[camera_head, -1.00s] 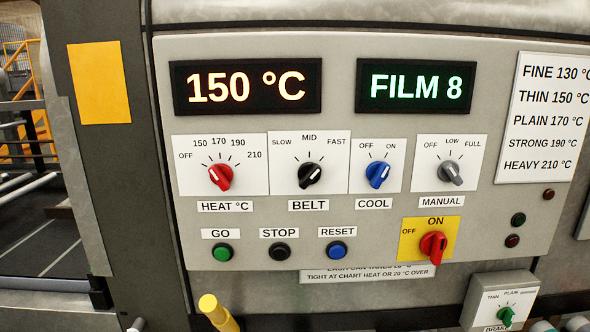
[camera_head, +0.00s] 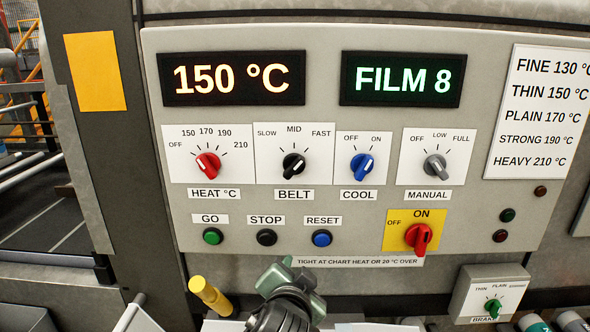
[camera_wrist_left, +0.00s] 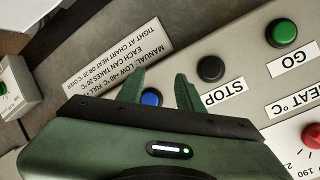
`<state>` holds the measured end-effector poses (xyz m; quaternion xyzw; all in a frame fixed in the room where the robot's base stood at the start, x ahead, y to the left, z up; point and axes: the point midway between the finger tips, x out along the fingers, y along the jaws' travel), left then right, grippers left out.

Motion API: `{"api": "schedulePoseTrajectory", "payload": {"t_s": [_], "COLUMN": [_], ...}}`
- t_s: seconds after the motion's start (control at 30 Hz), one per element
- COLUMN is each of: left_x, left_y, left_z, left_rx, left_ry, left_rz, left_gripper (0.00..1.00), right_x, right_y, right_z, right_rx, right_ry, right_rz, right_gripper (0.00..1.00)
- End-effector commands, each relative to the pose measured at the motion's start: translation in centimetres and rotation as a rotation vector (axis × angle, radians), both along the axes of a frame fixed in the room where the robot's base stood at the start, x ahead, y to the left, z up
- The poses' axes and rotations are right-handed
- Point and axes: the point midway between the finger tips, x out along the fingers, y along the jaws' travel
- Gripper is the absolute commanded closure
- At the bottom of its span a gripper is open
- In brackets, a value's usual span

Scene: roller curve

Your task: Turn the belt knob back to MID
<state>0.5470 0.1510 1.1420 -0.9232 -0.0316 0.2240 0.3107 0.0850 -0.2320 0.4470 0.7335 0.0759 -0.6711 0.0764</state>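The belt knob (camera_head: 294,166) is black with a white mark and sits above the BELT label (camera_head: 294,195) on the control panel. Its white mark points up and to the right, toward the FAST side of the MID mark. My left gripper (camera_head: 285,272) is at the bottom middle of the head view, below the RESET button and apart from the knob. In the left wrist view its two green fingers (camera_wrist_left: 159,88) are spread with nothing held between them. The blue RESET button (camera_wrist_left: 151,97) shows beyond them. The belt knob is not visible in that view. My right gripper is not in view.
The red heat knob (camera_head: 208,165) and blue cool knob (camera_head: 362,166) flank the belt knob closely. GO (camera_head: 213,236), STOP (camera_head: 267,237) and RESET (camera_head: 322,238) buttons lie below. A red switch (camera_head: 418,237) and a yellow handle (camera_head: 209,294) are nearby.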

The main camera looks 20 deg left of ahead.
Motion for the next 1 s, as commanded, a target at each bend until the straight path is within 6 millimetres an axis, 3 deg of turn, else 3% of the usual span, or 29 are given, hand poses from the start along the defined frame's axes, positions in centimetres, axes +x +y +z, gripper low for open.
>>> {"api": "schedulePoseTrajectory", "payload": {"t_s": [0.03, 0.1, 0.2, 0.3, 0.47, 0.8, 1.0], "left_x": [0.1, -0.5, -1.7, -2.6, -2.3, 2.8, 4.3], "left_y": [-0.3, -0.5, -0.6, -0.6, -0.3, 1.2, 1.6], "left_z": [5.2, 10.2, 15.1, 17.8, 19.1, 19.1, 19.0], "left_rx": [0.027, 0.060, 0.085, 0.099, 0.109, 0.110, 0.105], "left_ry": [-0.100, -0.201, -0.304, -0.364, -0.392, -0.388, -0.390], "left_rz": [0.005, 0.020, 0.041, 0.054, 0.064, 0.064, 0.062], "left_gripper": [0.64, 0.64, 0.64, 0.64, 0.64, 0.64, 0.64], "right_x": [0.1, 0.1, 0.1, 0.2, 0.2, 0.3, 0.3], "right_y": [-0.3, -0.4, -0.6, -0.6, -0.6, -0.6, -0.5], "right_z": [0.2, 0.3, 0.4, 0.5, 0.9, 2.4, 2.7], "right_rx": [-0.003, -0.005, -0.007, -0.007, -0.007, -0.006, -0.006], "right_ry": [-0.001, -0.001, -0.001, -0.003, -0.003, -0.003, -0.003], "right_rz": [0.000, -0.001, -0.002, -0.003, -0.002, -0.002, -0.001], "right_gripper": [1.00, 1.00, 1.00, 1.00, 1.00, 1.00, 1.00]}}
